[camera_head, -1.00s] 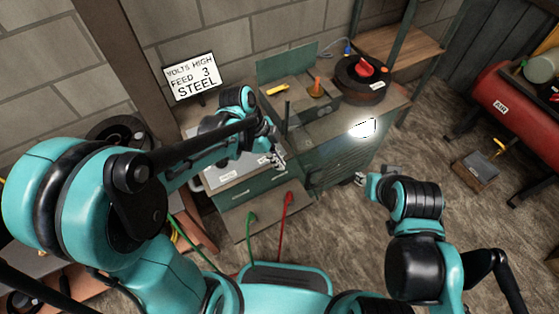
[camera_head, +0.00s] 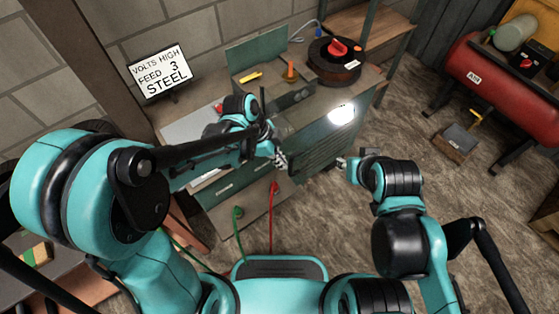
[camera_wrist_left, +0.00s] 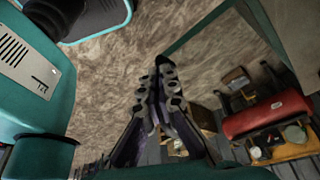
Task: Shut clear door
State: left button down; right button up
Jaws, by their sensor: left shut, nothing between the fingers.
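The green machine cabinet (camera_head: 222,190) stands against the wall, with drawer-like panels and a green and a red plug on its front. I cannot pick out the clear door with certainty in the head view. In the left wrist view, a thin green frame edge (camera_wrist_left: 200,29) crosses the upper middle, with floor seen past it; I cannot tell whether it belongs to the door. My left gripper (camera_head: 281,160) is shut and empty at the cabinet's front; its fingers meet in the left wrist view (camera_wrist_left: 164,78). My right gripper (camera_head: 342,162) hangs right of the cabinet, its jaws unclear.
A sign (camera_head: 161,72) stands behind the cabinet. A black reel with a red top (camera_head: 336,62) and an orange cone (camera_head: 291,70) sit on or behind its top. A red air tank (camera_head: 490,88) and a small dark box (camera_head: 455,142) stand at right. Floor between is clear.

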pick_arm(q)
jog(key=w+d+n+t+y, duration=0.1)
jog(key=w+d+n+t, duration=0.3)
jog(key=w+d+n, duration=0.85)
jog(key=w+d+n+y+p, duration=0.2)
jog(key=w+n, duration=0.5)
jog(key=w, duration=1.1)
jog(key=shift+w+d+t+y, duration=0.2)
jog(key=shift+d+t+y, duration=0.3)
jog(key=shift+y, duration=0.4)
jog(key=shift+r, duration=0.1)
